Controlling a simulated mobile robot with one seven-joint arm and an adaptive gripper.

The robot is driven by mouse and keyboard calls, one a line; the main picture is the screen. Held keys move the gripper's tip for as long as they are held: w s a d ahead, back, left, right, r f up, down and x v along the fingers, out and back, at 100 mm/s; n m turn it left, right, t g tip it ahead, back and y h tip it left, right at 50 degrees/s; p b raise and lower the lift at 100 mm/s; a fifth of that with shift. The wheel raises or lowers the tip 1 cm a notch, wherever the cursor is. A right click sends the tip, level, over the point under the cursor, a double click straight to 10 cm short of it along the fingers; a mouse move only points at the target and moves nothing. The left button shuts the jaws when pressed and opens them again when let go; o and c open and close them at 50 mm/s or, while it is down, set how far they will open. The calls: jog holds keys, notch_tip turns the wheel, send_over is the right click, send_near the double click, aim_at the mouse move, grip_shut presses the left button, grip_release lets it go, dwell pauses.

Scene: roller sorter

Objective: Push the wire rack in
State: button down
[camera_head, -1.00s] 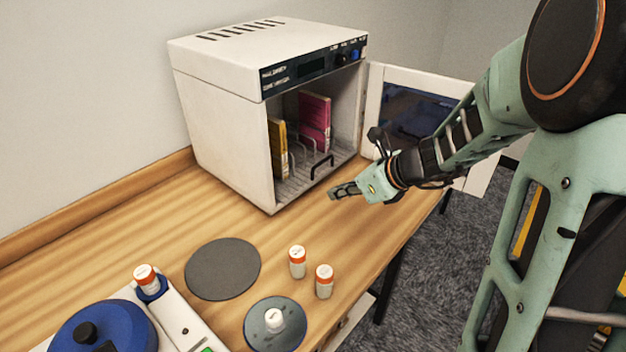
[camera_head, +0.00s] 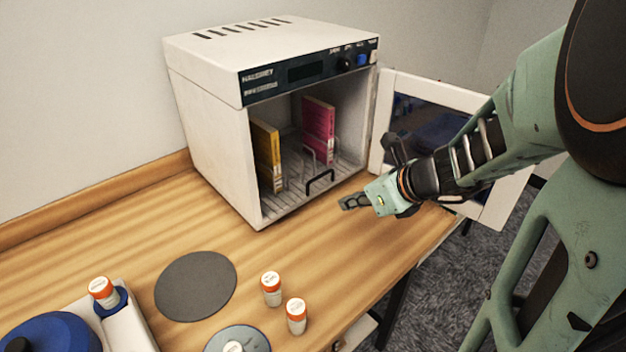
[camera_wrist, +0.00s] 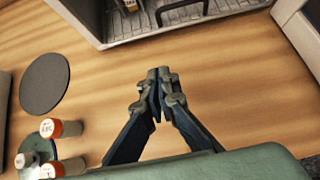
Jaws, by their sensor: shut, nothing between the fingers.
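A yellow book-like box (camera_head: 268,155) and a pink one (camera_head: 318,130) stand upright in the chamber by the rack. A black handle (camera_head: 320,181) is at the front of the chamber floor; it also shows in the wrist view (camera_wrist: 181,10). My gripper (camera_head: 352,201) is shut and empty, over the table just in front of and right of the opening, apart from the handle. In the wrist view its fingertips (camera_wrist: 157,75) meet, pointing toward the cabinet.
The cabinet door (camera_head: 432,130) is swung open at the right, behind my wrist. Orange-capped vials (camera_head: 271,288) and a dark round mat (camera_head: 196,286) lie nearer on the wooden table (camera_head: 120,232). A blue-topped device (camera_head: 45,335) is at the lower left.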

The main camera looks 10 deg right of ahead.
aim_at(298, 192)
jog(key=b+x, duration=0.2)
jog(key=x, duration=0.7)
jog(key=shift+a+f+b, duration=0.1)
jog(key=shift+f+b, duration=0.15)
jog(key=shift+b, duration=0.15)
jog(key=w+a, duration=0.2)
jog(key=shift+w, duration=0.4)
jog(key=shift+w+a+p, duration=0.3)
jog(key=shift+w, duration=0.15)
jog(key=w+a, duration=0.1)
jog(key=w, duration=0.1)
jog(key=w+a+p, duration=0.1)
jog(key=w+a, duration=0.1)
jog(key=shift+d, duration=0.1)
